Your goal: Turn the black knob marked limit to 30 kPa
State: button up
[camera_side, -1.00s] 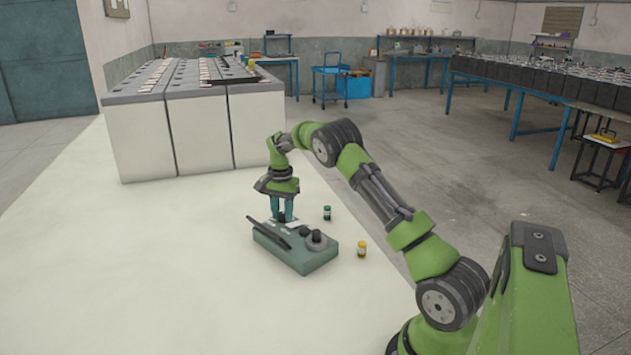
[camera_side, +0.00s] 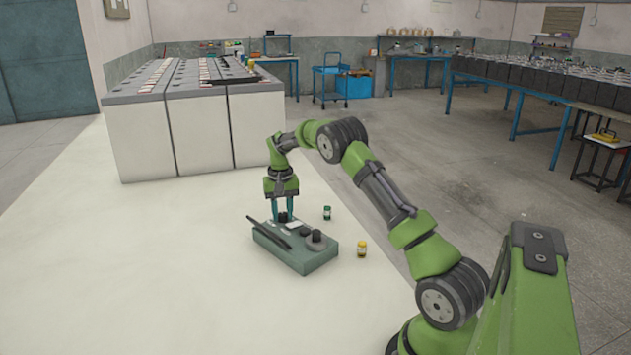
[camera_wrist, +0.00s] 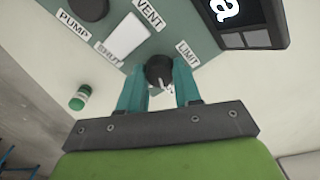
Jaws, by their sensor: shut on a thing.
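The teal control box (camera_side: 300,258) stands on the pale table in the side view. In the wrist view its teal top (camera_wrist: 185,22) carries labels reading PUMP, VENT and LIMIT (camera_wrist: 187,53). The black limit knob (camera_wrist: 159,69) sits beside the LIMIT label, and its pointer setting cannot be read. My gripper (camera_wrist: 160,90) has its two teal fingers on either side of this knob, shut on it. In the side view my gripper (camera_side: 283,215) points straight down at the box's far end. A display (camera_wrist: 240,20) on the box shows only part of a large white character.
A green-capped bottle (camera_side: 327,212) and a yellow-capped bottle (camera_side: 362,248) stand right of the box. A dark raised panel (camera_side: 268,232) runs along its left side. White battery cabinets (camera_side: 190,130) stand behind. The table left of the box is clear.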

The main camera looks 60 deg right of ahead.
aim_at(282, 213)
jog(key=shift+r, duration=0.1)
dwell(0.3)
jog(key=o, duration=0.8)
jog(key=shift+c, duration=0.2)
notch_tip(282, 213, up, 17)
